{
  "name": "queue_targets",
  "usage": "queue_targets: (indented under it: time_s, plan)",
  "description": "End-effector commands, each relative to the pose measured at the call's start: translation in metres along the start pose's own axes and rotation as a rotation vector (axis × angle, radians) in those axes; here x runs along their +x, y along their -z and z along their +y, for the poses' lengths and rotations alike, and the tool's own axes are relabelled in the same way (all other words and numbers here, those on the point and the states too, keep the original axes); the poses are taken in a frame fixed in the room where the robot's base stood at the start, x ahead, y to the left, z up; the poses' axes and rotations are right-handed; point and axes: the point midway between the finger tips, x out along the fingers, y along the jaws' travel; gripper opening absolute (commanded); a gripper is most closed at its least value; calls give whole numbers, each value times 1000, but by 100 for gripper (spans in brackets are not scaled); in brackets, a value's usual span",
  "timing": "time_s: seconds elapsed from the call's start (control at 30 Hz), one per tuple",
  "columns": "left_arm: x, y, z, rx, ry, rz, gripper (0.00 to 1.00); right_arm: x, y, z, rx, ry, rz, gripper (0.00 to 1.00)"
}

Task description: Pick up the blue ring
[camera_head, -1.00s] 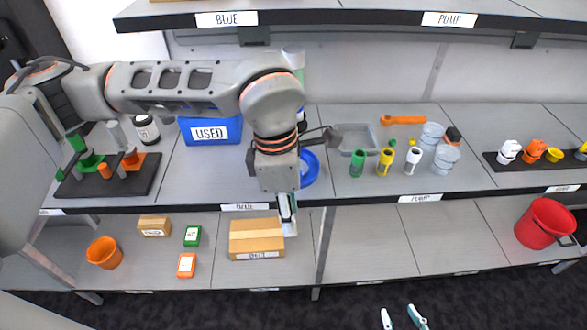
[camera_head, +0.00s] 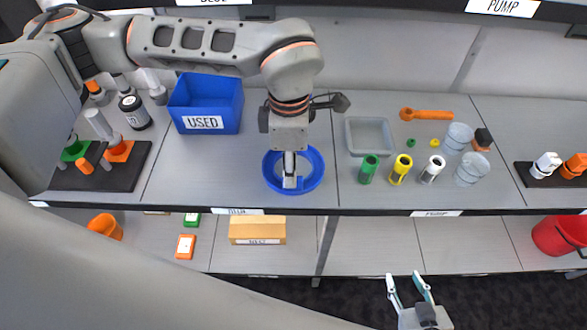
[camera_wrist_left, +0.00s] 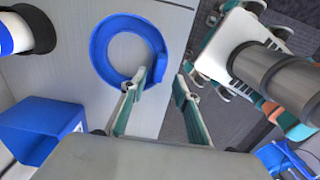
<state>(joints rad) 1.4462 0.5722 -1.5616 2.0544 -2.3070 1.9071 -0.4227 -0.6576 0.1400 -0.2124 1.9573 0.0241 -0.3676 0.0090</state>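The blue ring (camera_head: 318,172) lies flat on the grey upper shelf, right of the blue bin. It also shows in the left wrist view (camera_wrist_left: 100,48), with a thicker section on its right side. My left gripper (camera_head: 290,182) points down over the ring's near part. In the left wrist view its fingers (camera_wrist_left: 164,78) are apart with nothing held between them. One fingertip overlaps the ring's inner edge and the other is outside the ring; contact cannot be told. My right gripper (camera_head: 408,278) is open and empty in front of the shelves, low in the head view.
A blue bin marked USED (camera_head: 205,108) stands left of the ring. A grey tray (camera_head: 349,137) and green, yellow and white cylinders are to the right. A black board (camera_head: 65,178) with fittings is at the left. The shelf's front edge lies close below the ring.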

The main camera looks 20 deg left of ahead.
Motion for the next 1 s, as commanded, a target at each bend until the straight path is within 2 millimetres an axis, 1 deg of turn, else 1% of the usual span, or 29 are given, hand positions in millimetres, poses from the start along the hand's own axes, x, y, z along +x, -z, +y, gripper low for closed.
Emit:
queue_targets:
  time_s: [0.2,0.3,0.4,0.6,0.63,0.73,0.77,1.0]
  plan:
    - [30,-1,-1,0,4,1,31,-3,10,2,-2,-1,5,40]
    - [41,-1,0,-1,4,1,31,-3,14,3,-2,-3,12,40]
    - [46,-1,0,0,1,0,31,-3,18,4,-2,-4,17,40]
    - [47,-1,0,1,0,0,31,-3,19,4,-2,-4,21,40]
    - [47,-1,0,0,0,0,28,-3,19,4,-2,-4,20,40]
    - [46,-1,0,1,0,0,2,-3,19,4,-2,-4,20,40]
    - [46,-1,0,0,0,0,0,-3,19,4,-2,-4,20,40]
    - [46,-1,0,0,0,0,0,-3,17,4,-2,-4,16,40]
